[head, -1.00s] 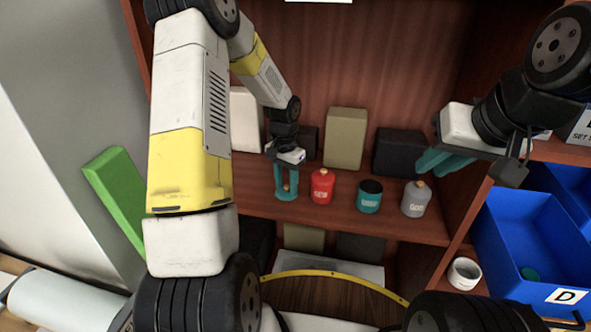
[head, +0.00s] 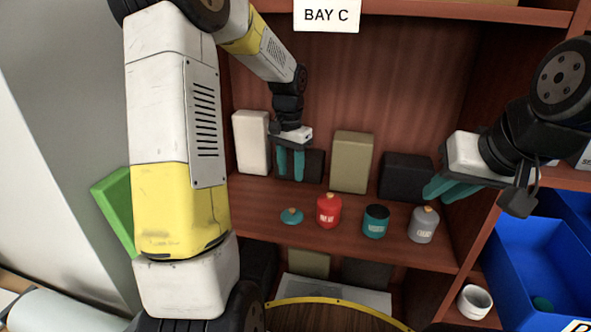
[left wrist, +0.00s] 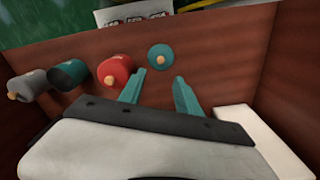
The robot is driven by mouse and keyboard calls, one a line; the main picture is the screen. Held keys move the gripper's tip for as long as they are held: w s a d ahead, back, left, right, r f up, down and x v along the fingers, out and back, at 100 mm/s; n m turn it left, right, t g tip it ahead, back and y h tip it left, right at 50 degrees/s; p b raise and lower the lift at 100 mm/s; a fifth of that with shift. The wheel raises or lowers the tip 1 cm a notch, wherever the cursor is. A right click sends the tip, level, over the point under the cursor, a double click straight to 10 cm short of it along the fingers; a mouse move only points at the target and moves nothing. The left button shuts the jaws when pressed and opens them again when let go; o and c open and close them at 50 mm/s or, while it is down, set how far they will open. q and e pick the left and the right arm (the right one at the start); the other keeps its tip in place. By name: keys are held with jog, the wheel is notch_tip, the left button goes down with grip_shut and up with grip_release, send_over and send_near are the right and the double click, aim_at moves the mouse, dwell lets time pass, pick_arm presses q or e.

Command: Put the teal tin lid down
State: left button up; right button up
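The teal tin lid (head: 291,216), a flat disc with an orange knob, lies on the shelf board to the left of the red tin. It also shows in the left wrist view (left wrist: 160,58), apart from the fingers. My left gripper (head: 291,178) is open and empty above and behind the lid. The open teal tin (head: 376,222) stands lidless, with a dark inside, between the red tin (head: 329,211) and the grey tin (head: 422,225). My right gripper (head: 447,190) is to the right above the grey tin; its teal fingers overlap in view, so its opening is unclear.
White (head: 251,142), olive (head: 351,162) and black (head: 406,177) boxes stand along the back of the shelf board (head: 262,199). A blue bin (head: 530,265) and a white cup (head: 474,301) are at the lower right. A green block (head: 113,208) is at the left.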

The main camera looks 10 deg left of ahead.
pick_arm(q)
jog(key=s+r+n+t, duration=0.1)
jog(key=s+r+t, duration=0.1)
jog(key=s+r, duration=0.2)
jog(key=s+d+r+n+t+h, duration=0.1)
jog(key=s+r, duration=0.4)
jog(key=s, duration=0.6)
jog(key=s+d+r+n+t+h, duration=0.1)
jog(key=s+r+n+t, duration=0.1)
jog(key=s+r, duration=0.3)
jog(key=s+t, duration=0.1)
jog(key=s, duration=0.2)
jog(key=shift+s+d, duration=0.15)
jog(key=shift+s, duration=0.05)
